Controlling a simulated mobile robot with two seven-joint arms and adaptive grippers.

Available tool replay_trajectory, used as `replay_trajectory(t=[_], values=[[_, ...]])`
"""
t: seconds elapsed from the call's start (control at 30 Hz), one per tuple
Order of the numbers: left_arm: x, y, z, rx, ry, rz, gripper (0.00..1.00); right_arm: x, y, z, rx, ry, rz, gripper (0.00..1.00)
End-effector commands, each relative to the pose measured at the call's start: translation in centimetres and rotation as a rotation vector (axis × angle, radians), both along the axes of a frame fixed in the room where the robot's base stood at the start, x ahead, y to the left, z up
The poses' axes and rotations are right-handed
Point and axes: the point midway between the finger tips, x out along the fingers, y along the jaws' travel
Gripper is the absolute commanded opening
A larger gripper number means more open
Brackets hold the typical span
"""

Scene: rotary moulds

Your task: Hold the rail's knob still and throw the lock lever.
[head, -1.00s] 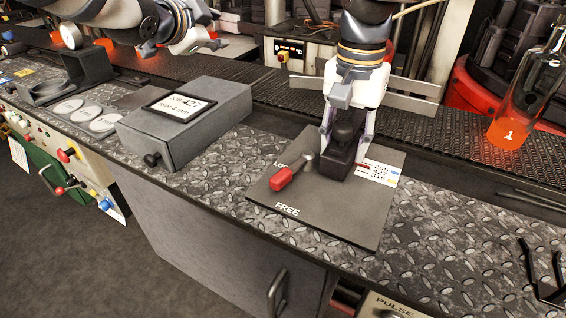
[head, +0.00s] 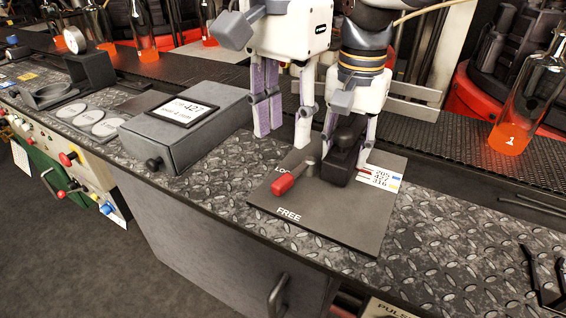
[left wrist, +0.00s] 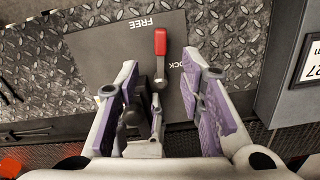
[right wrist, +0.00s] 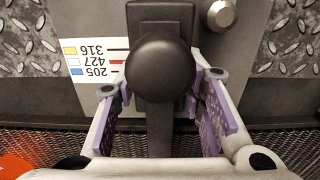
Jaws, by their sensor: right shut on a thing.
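The black knob (head: 345,138) of the rail stands on the grey plate (head: 340,225), and its round top fills the middle of the right wrist view (right wrist: 163,68). My right gripper (head: 348,163) is shut on it, a finger on each side. The lock lever (head: 283,184) has a red handle and a metal pivot, left of the knob. Its handle lies between the LOCK and FREE words. My left gripper (head: 283,137) is open and empty, fingers down, just behind the lever. In the left wrist view the lever (left wrist: 160,42) lies ahead between its fingers, apparently untouched.
A grey box with a display (head: 185,120) stands to the left. A label with coloured stripes (head: 380,175) is right of the knob. A bottle with orange liquid (head: 515,120) stands at the back right.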

Motion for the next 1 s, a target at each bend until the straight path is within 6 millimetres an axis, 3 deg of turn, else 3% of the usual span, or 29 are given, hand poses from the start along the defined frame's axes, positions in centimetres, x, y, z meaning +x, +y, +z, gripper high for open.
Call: replay_trajectory(t=[0.1,0.3,0.47,0.7,0.87,1.0], values=[[0.0,0.1,-3.3,0.002,0.005,-0.002,0.35,-0.1,0.0,0.0,-0.001,0.003,0.000,0.00],[0.0,0.0,-7.3,0.001,0.001,-0.001,0.35,-0.1,0.0,0.0,-0.001,0.003,0.000,0.00],[0.1,0.0,-8.6,0.001,-0.002,-0.002,0.35,-0.1,0.0,0.0,-0.001,0.003,-0.001,0.00],[0.1,0.0,-8.7,0.000,-0.003,-0.001,0.35,-0.1,0.0,0.0,-0.001,0.003,-0.001,0.00],[0.1,0.0,-8.7,0.000,-0.003,-0.001,0.00,-0.1,0.0,0.0,-0.001,0.003,-0.001,0.00],[0.1,0.0,-8.7,0.000,-0.003,-0.001,0.00,-0.1,0.0,0.0,-0.001,0.003,-0.001,0.00]])
